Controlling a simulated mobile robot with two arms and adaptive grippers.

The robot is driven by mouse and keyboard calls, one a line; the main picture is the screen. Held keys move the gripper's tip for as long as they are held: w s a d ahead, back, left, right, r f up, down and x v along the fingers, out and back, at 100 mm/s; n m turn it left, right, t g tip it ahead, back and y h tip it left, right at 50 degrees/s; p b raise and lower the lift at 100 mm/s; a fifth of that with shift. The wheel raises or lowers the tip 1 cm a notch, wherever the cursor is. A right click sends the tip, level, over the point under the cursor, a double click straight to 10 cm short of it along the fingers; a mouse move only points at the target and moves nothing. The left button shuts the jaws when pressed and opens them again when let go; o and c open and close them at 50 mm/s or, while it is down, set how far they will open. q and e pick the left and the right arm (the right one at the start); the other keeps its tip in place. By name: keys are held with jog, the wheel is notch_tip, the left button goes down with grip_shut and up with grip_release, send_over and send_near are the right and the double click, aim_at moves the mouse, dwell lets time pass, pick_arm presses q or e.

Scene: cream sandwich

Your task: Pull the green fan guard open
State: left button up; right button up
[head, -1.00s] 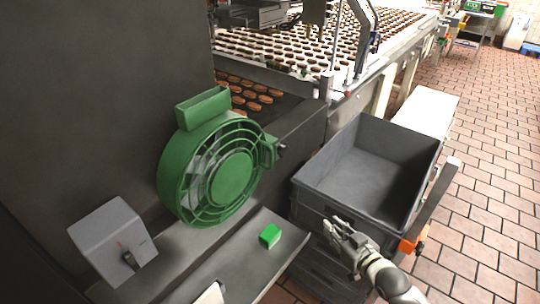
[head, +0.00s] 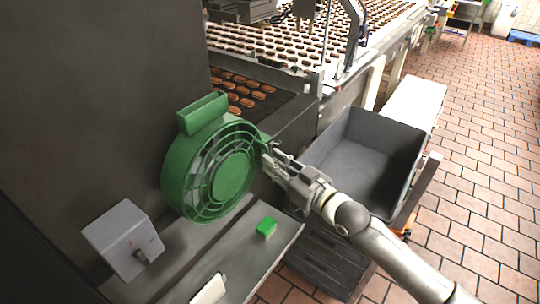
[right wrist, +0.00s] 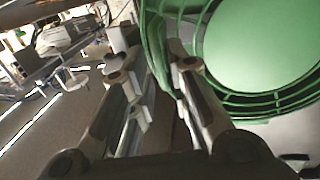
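The green fan guard (head: 232,175) is a round cage with a solid centre disc, on the front of the green fan housing (head: 177,172) against the dark machine wall. It appears closed against the housing. In the right wrist view the guard (right wrist: 262,45) fills the upper right. My right gripper (head: 268,157) is at the guard's right edge, by its handle. In the right wrist view its fingers (right wrist: 150,65) are apart, with a green edge piece between them. I cannot tell whether they touch it. My left gripper is not in view.
A grey bin (head: 368,160) stands right of the fan, behind my right arm. A small green block (head: 266,227) lies on the metal shelf (head: 238,250) below. A grey switch box (head: 122,240) is at lower left.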

jog(key=shift+x, duration=1.1)
grip_shut()
